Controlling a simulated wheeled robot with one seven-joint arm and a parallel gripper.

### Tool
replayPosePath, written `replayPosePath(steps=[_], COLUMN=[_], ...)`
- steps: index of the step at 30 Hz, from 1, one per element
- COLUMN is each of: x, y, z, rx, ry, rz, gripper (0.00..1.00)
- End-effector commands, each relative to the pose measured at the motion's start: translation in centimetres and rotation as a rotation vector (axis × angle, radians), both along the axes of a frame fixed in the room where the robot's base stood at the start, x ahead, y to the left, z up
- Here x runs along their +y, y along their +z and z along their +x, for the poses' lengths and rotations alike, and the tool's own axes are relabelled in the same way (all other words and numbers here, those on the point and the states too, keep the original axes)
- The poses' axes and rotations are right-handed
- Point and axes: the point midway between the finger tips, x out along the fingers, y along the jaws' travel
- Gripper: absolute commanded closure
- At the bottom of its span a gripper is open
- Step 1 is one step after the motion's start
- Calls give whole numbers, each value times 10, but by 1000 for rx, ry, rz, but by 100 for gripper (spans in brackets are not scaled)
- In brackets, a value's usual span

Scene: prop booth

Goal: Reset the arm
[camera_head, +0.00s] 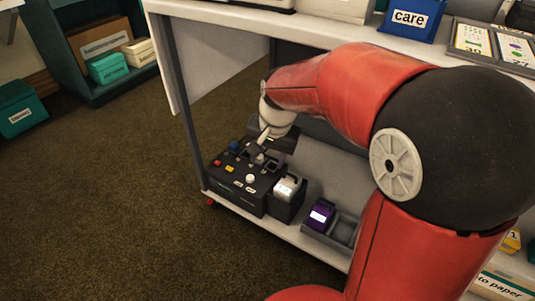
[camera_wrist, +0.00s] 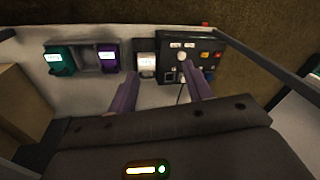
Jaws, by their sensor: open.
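My red and black arm (camera_head: 345,85) reaches from the right side of the head view, bent, in under the top of a white trolley. My gripper (camera_head: 263,139) is at its end, just over the back of a black control box (camera_head: 238,183) on the lower shelf. In the wrist view my gripper (camera_wrist: 161,74) shows two purple fingers spread apart with nothing held between them. The control box also shows in the wrist view (camera_wrist: 173,50), near the right finger. I cannot tell whether the fingers touch it.
A dark holder with a white device (camera_head: 287,188) stands beside the control box. A purple device (camera_head: 321,214) sits in a grey tray farther right, with a teal device (camera_wrist: 60,62) beyond. Carpet (camera_head: 120,190) is clear at left.

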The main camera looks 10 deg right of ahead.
Motion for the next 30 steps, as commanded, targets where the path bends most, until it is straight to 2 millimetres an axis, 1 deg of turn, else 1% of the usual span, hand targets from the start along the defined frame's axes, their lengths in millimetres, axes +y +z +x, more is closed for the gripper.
replayPosePath(steps=[7,8,11,14,15,17,18,21,25,27,30], x=[-1,-2,-10,-25,-31,-40,-46,-58,-69,-72,-75], y=[3,6,25,56,68,86,95,113,125,128,129], z=[-1,-3,-17,-43,-56,-78,-92,-126,-161,-174,-185], rx=[-4,-8,-36,-89,-115,-155,-181,-239,-298,-318,-334], ry=[2,5,31,83,110,151,179,242,308,334,358], rz=[0,0,1,-10,-19,-36,-54,-101,-168,-197,-227], gripper=[50,50,50,50,50,50,50,50,50,50,50])
